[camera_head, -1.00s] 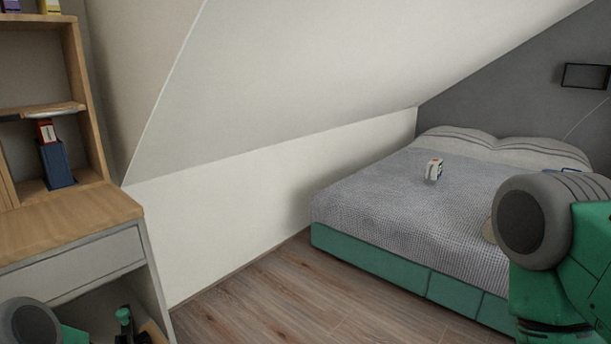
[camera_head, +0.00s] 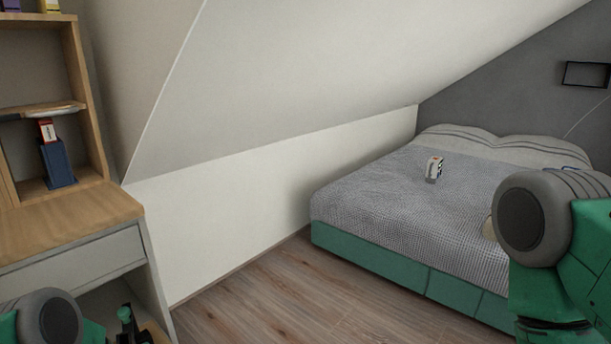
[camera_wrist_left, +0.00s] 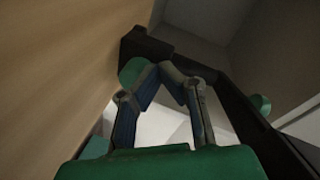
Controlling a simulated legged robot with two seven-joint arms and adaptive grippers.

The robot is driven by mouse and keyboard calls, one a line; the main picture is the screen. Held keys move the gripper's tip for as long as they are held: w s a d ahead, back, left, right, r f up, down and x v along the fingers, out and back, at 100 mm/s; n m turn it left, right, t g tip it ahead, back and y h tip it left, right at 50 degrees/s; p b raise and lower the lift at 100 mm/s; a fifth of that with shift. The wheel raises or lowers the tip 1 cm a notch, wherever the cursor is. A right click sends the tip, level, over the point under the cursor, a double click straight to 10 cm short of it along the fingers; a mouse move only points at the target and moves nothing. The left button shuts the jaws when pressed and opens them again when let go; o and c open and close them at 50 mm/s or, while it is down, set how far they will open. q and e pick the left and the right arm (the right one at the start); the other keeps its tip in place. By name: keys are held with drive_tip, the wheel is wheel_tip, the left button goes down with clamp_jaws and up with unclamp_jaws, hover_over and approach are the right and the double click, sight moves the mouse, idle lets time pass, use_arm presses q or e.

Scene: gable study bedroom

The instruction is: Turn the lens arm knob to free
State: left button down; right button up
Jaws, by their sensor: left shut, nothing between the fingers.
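In the left wrist view my left gripper (camera_wrist_left: 162,68) is shut and empty, its fingertips close together. A round green knob-like part (camera_wrist_left: 132,70) is right by the left fingertip; I cannot tell whether they touch. It sits at a black frame or arm (camera_wrist_left: 240,105), which runs down the right side. A second green knob (camera_wrist_left: 262,103) shows on that black part. I cannot tell which is the lens arm knob, or read its setting. In the head view a small green and black item (camera_head: 126,318) shows low by the desk. My right gripper is not in view.
A wooden desk (camera_head: 75,220) with a drawer (camera_head: 75,260) and shelves stands at left. A blue holder (camera_head: 58,165) is on the shelf. A bed (camera_head: 400,210) fills the right, with a small white box (camera_head: 434,168) on it. The floor (camera_head: 260,300) between is clear.

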use_arm(q)
drive_tip(key=shift+r, duration=0.2)
drive_tip(key=s+d+p, duration=0.1)
drive_tip(key=s+d, duration=0.2)
drive_tip(key=shift+d+p, duration=0.2)
drive_tip(key=shift+p, duration=0.2)
drive_tip(key=shift+s+d, duration=0.45)
drive_tip(key=shift+d, duration=0.1)
